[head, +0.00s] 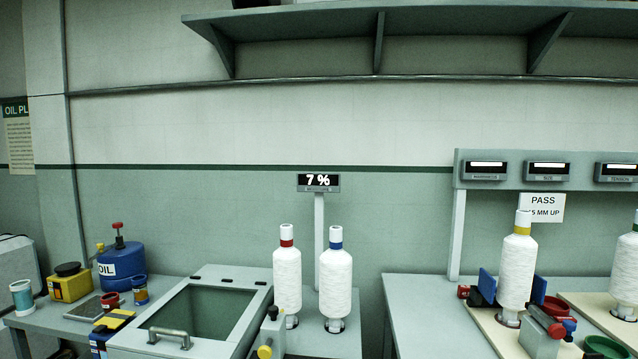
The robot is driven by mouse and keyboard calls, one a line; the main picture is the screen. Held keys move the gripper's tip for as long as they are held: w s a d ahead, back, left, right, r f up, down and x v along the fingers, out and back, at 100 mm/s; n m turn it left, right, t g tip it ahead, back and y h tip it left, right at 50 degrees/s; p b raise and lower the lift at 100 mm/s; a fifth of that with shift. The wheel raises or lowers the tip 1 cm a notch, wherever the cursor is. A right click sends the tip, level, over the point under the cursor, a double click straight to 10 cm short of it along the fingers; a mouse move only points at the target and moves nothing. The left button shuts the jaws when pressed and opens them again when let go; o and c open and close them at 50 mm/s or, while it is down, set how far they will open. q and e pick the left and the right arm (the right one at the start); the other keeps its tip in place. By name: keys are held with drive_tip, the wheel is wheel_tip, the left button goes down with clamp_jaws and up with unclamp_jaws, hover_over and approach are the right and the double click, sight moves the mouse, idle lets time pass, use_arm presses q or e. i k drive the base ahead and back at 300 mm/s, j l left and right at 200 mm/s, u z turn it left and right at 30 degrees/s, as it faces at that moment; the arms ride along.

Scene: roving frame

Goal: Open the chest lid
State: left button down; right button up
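The chest (136,350) is a pale grey box at the lower left, on the bench and cut off by the bottom edge of the head view. Its lid (237,321) lies flat and looks shut. The lid has a pale frame around a dark greenish window (203,312), with hinge-like dark marks along its back edge. A metal bar handle (169,337) sits at the lid's front left. Neither of my grippers shows in the head view, and nothing visible touches the handle.
Two white yarn cones (287,279) (336,284) stand right of the chest, near a "7 %" display (318,182). A grey device (271,334) with a yellow knob stands close to the chest's right side. A blue oil can (122,267) and small containers stand left.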

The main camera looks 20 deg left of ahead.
sight(158, 341)
drive_tip(key=u, duration=1.45)
